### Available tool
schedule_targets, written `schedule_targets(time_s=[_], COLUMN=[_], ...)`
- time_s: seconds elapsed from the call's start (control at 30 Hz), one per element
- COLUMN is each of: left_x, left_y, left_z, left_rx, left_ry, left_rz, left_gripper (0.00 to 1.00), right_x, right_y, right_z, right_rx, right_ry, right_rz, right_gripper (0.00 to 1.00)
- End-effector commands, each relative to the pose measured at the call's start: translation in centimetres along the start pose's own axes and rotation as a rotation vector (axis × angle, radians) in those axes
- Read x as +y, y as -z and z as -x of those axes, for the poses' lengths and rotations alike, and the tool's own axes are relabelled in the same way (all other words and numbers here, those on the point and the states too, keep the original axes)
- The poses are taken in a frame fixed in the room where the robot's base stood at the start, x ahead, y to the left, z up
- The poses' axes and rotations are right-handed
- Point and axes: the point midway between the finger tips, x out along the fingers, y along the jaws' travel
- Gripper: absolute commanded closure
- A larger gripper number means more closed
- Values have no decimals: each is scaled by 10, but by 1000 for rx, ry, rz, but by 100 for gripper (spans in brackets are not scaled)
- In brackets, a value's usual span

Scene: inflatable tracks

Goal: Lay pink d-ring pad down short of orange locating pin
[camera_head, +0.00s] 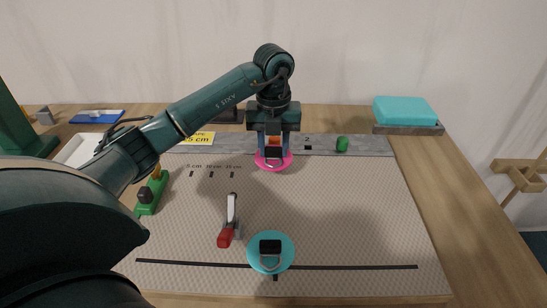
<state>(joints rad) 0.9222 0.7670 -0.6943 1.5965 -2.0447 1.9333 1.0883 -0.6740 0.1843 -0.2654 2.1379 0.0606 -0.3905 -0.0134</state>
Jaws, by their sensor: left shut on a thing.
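The pink d-ring pad (274,167) is a round pink disc with a dark block on it, at the far middle of the mat. My left gripper (273,151) points down over it and is shut on its dark middle part; the fingers hide part of the pad. I cannot tell whether the pad touches the mat. An orange piece (273,141), likely the orange locating pin, shows between the fingers, in front of or at the grey strip; most of it is hidden. My right gripper is not in view.
A grey strip (375,147) with a green pin (342,144) runs along the mat's far edge. A turquoise d-ring pad (285,257), a red-handled clamp (226,232) and a green tool (150,192) are on the mat (370,215). The mat's right side is clear.

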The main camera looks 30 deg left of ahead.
Motion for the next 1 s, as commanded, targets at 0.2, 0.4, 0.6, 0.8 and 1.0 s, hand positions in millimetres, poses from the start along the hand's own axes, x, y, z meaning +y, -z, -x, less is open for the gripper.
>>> schedule_targets(time_s=[0.2,0.4,0.6,0.8,1.0], left_x=[0,0,0,0,0], left_y=[1,0,0,0,0], left_z=[-30,-36,-39,-38,-38], left_rx=[4,0,0,0,0], left_ry=[-1,0,0,0,0], left_rz=[0,-2,-2,-2,-2], left_gripper=[87,87,87,50,43], right_x=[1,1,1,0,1], right_y=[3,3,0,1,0], right_z=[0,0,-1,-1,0], right_rx=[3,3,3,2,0], right_ry=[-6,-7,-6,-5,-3], right_rz=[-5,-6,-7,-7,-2], right_gripper=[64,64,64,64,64])
